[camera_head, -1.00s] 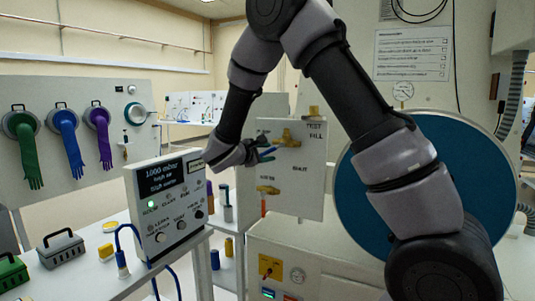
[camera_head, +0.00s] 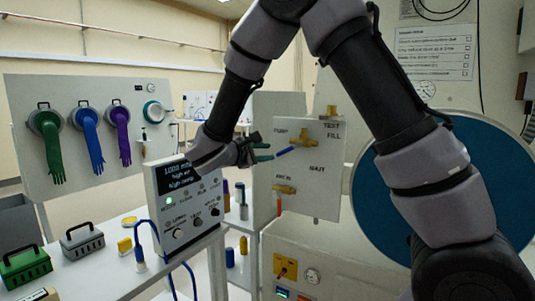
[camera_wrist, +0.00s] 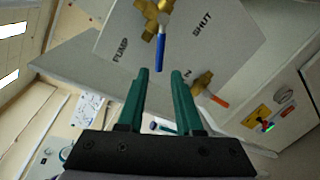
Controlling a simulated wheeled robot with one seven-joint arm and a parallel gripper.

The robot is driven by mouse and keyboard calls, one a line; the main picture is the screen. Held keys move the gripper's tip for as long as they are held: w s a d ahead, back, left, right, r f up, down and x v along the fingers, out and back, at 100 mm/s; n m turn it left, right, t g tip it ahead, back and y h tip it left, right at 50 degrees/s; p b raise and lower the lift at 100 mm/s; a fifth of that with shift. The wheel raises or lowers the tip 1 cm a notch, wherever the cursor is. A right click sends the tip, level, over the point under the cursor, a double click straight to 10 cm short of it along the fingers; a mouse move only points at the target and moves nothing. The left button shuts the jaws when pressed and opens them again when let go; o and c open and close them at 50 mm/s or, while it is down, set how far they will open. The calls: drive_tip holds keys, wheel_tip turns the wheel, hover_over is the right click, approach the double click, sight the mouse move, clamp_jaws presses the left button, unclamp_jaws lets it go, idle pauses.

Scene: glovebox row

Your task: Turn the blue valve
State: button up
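The blue valve handle (camera_head: 286,152) sticks out to the left from a brass valve body (camera_head: 304,141) on a pale panel marked PUMP, TEST, FILL and SHUT. In the wrist view the blue handle (camera_wrist: 161,48) hangs from its brass body, just beyond the fingertips. My gripper (camera_head: 268,153) has green fingers and sits left of the handle, close to it. In the wrist view my gripper (camera_wrist: 161,74) is open, with an empty gap between the fingers that lines up with the handle. I see no contact.
A second brass valve (camera_head: 284,188) with an orange handle (camera_head: 279,206) is below on the same panel. A control box (camera_head: 186,200) with a display stands to the left, under my forearm. A large blue disc (camera_head: 450,190) is at the right.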

sight(289, 149)
drive_tip(key=shift+s+f+n, duration=0.15)
drive_tip(key=shift+f+n, duration=0.2)
drive_tip(key=shift+n, duration=0.15)
clamp_jaws()
drive_tip(key=s+d+f+n+t, duration=0.1)
drive_tip(key=s+f+n+t, duration=0.15)
drive_tip(key=n, duration=0.65)
drive_tip(key=s+d+f+n+t, duration=0.15)
drive_tip(key=f+n, duration=0.25)
drive_tip(key=n, duration=0.5)
drive_tip(key=w+d+r, duration=0.3)
drive_tip(key=w, duration=0.6)
drive_tip(key=shift+w+d+r+g, duration=0.2)
drive_tip(key=shift+d+g, duration=0.1)
drive_tip(key=shift+g, duration=0.1)
